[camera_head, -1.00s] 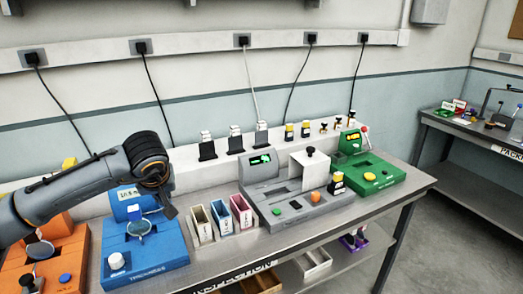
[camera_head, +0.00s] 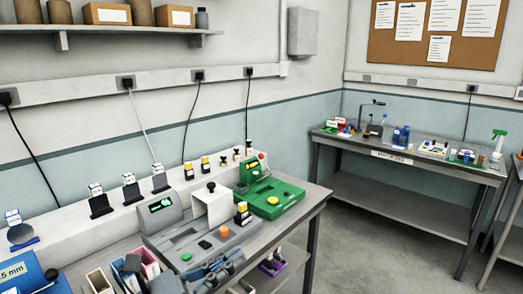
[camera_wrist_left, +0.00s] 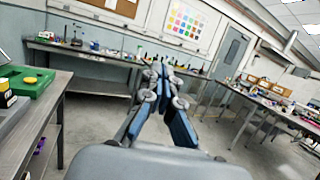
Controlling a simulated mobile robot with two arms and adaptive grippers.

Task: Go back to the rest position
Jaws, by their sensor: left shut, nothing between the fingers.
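My left gripper (camera_head: 222,268) shows at the bottom edge of the head view, in front of the grey test station (camera_head: 185,225). In the left wrist view its two fingers (camera_wrist_left: 160,72) come together at the tips, shut with nothing between them. The wrist camera looks out across the room, with open floor beyond the fingers. My right gripper is in neither view.
The green station (camera_head: 270,197) stands at the right end of the near bench. Coloured bins (camera_head: 100,280) and part of a blue station (camera_head: 35,275) are at lower left. A second bench (camera_head: 410,160) stands at the back right, with clear floor between.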

